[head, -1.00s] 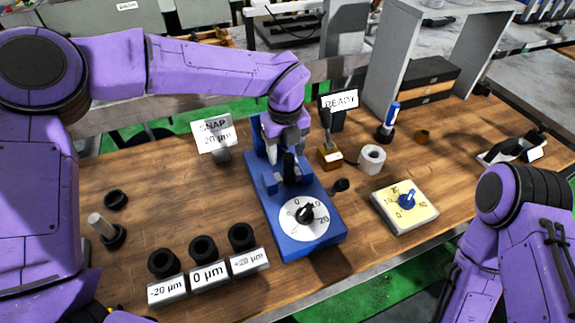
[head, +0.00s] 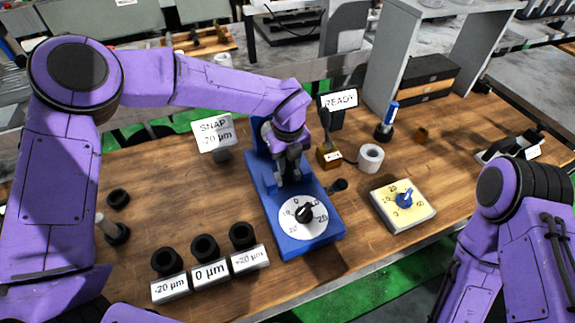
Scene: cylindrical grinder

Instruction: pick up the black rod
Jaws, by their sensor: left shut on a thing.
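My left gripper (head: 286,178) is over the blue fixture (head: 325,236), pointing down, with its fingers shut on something. The black rod is hardly visible there. The fingers and wrist hide most of the place where a dark upright piece showed between the fixture's blocks, so I cannot tell whether it is clear of the fixture. My right arm is at the lower right; its gripper is not in view.
The fixture has a white dial (head: 303,217) and a black side knob (head: 338,185). Several black rings stand behind labelled blocks (head: 209,273) at front left. A yellow dial box (head: 403,206), white roll (head: 370,158) and READY sign (head: 339,100) are to the right.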

